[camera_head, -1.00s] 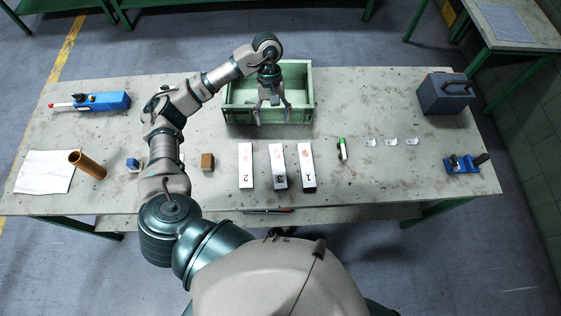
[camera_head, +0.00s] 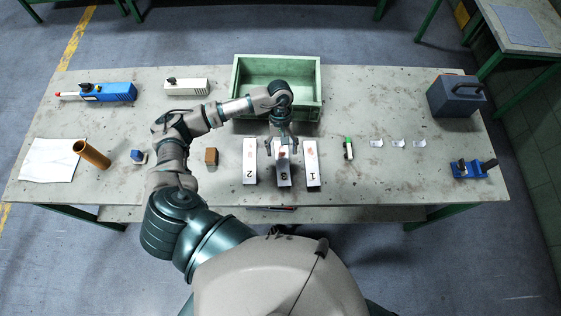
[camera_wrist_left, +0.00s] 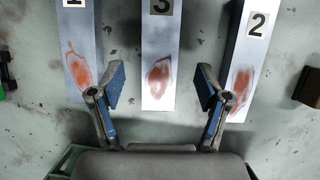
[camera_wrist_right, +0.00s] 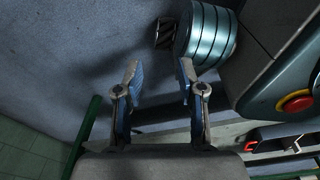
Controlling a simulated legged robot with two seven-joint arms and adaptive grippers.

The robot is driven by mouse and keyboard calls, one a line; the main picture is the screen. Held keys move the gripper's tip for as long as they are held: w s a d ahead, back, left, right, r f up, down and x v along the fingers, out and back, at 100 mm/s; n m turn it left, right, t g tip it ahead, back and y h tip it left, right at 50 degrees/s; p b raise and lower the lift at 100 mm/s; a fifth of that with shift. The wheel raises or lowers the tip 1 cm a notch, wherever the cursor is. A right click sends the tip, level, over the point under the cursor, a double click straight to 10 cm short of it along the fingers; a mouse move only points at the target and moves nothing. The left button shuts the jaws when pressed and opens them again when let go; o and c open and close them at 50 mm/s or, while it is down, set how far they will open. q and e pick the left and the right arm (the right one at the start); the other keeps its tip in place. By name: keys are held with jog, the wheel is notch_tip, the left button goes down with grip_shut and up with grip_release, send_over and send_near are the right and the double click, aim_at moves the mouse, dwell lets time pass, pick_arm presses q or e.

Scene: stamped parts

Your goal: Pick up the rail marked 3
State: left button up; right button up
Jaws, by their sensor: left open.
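The rail marked 3 (camera_head: 284,178) is a pale bar lying between the rail marked 2 (camera_head: 249,165) and the rail marked 1 (camera_head: 312,166) on the table. My left gripper (camera_head: 282,147) is open above the far end of rail 3. In the left wrist view, rail 3 (camera_wrist_left: 160,45) lies centred between the spread fingers (camera_wrist_left: 161,86), with a reddish-brown stain near its end. Rail 1 (camera_wrist_left: 78,48) and rail 2 (camera_wrist_left: 245,60) lie either side, each partly behind a finger. My right gripper (camera_wrist_right: 158,72) is open and empty, away from the rails.
A green bin (camera_head: 236,92) stands behind the rails. A dark box (camera_head: 456,98) stands far right. The rails have narrow gaps between them.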

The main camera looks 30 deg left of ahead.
aim_at(284, 162)
pick_arm(q)
jog(key=f, duration=0.1)
jog(key=s+d+f, duration=0.1)
jog(key=s+f, duration=0.1)
jog(key=shift+d+f+p, duration=0.1)
jog(key=shift+d+p, duration=0.3)
jog(key=shift+d+f, duration=0.15)
jog(key=shift+f, duration=0.25)
pick_arm(e)
jog(key=shift+s+d+f, duration=0.25)
jog(key=shift+s+d, duration=0.1)
jog(key=shift+s, duration=0.3)
jog(key=shift+s+d+f, duration=0.2)
jog(key=shift+s+d, duration=0.1)
jog(key=shift+s, duration=0.3)
